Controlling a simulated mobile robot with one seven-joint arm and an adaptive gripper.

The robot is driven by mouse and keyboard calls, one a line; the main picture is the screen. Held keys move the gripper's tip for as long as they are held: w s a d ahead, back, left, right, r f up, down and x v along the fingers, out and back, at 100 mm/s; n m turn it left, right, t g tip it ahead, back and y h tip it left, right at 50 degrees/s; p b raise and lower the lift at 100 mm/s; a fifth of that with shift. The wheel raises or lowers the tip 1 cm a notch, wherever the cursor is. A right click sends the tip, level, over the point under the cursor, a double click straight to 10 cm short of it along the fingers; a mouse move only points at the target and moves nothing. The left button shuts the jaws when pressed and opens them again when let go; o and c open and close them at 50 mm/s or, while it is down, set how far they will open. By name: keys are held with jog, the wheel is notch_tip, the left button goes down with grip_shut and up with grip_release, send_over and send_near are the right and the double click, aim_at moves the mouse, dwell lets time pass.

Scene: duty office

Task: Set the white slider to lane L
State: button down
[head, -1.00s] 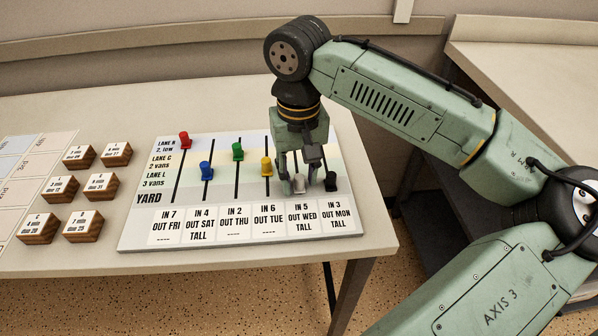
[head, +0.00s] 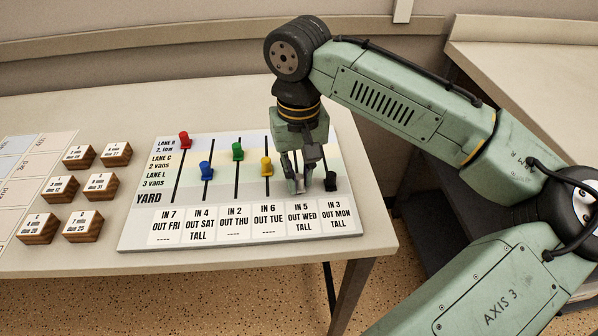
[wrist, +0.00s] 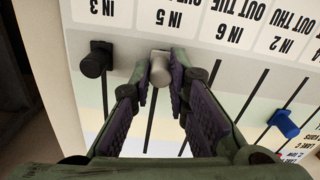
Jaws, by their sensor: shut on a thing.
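The white slider (wrist: 160,68) sits at the yard end of the IN 5 slot, close to its label, in the wrist view. My gripper (wrist: 161,76) is shut on it, with one finger on each side. In the head view my gripper (head: 297,188) points down over the right part of the slider board (head: 140,236), and its fingers mostly hide the white slider. The lane L row label (head: 154,177) stands at the board's left, just above the YARD row.
The black slider (head: 331,181) is close on the right, in the IN 3 slot. The yellow slider (head: 267,167) is to the left. Green (head: 238,152), blue (head: 206,171) and red (head: 185,140) sliders are farther left. Wooden blocks (head: 84,227) stand left of the board.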

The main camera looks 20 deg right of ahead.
aim_at(297, 169)
jog(key=shift+w+r, duration=0.1)
jog(key=shift+w, duration=0.3)
jog(key=w, duration=0.2)
jog(key=w+d+p, duration=0.1)
jog(key=w, duration=0.1)
jog(key=shift+d, duration=0.15)
jog(key=c, duration=1.5)
grip_release()
jog(key=shift+c, duration=0.2)
notch_tip(297, 169, up, 12)
jog(key=shift+s, duration=0.1)
